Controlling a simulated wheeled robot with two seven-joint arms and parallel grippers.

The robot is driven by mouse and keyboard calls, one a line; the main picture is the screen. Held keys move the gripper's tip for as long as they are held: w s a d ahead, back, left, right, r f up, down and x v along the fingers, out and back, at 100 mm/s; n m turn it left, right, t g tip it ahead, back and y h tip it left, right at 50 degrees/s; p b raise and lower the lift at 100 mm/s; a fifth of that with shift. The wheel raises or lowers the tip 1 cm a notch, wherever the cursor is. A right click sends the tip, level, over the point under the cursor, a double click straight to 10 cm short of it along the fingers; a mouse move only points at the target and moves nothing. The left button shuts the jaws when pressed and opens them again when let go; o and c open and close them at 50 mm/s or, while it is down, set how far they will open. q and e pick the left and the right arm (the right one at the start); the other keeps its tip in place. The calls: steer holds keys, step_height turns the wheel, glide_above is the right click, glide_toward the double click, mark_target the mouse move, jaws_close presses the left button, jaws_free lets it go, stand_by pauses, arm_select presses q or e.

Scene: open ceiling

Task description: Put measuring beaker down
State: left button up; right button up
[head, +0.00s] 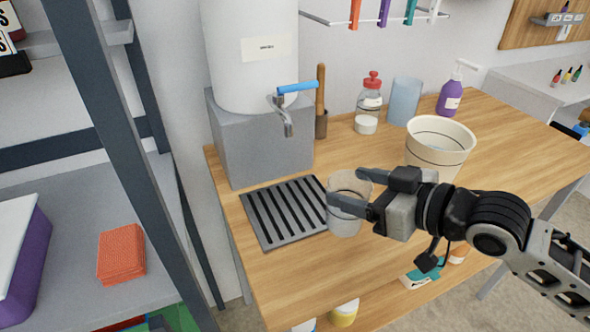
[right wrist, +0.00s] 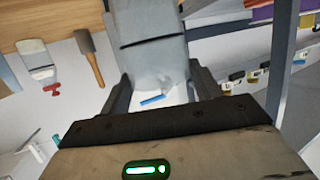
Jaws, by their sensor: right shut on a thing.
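The measuring beaker (head: 346,222) is a pale, translucent cup in the head view, beside the right edge of the black slatted drip tray (head: 255,216). My right gripper (head: 362,192) comes in from the right and is shut on the beaker, one finger on each side. The beaker looks upright. I cannot tell whether its base touches the table or hangs just above it. In the right wrist view the two fingers (right wrist: 162,92) stand apart, with pale surfaces between them. My left gripper is not in view.
A white tank with a blue-levered tap (head: 297,87) stands on a grey block (head: 262,150) behind the tray. A cream bucket (head: 440,142) stands close behind my right gripper. A red-capped bottle (head: 369,100) and purple pump bottle (head: 450,97) stand farther back. The wooden table (head: 300,275) is clear in front.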

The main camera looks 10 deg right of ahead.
arm_select(q)
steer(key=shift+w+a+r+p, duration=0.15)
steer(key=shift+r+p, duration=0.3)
steer(key=shift+p, duration=0.65)
arm_select(e)
steer(key=shift+x, duration=6.75)
steer(key=shift+r, duration=0.15)
steer(key=o, duration=1.2)
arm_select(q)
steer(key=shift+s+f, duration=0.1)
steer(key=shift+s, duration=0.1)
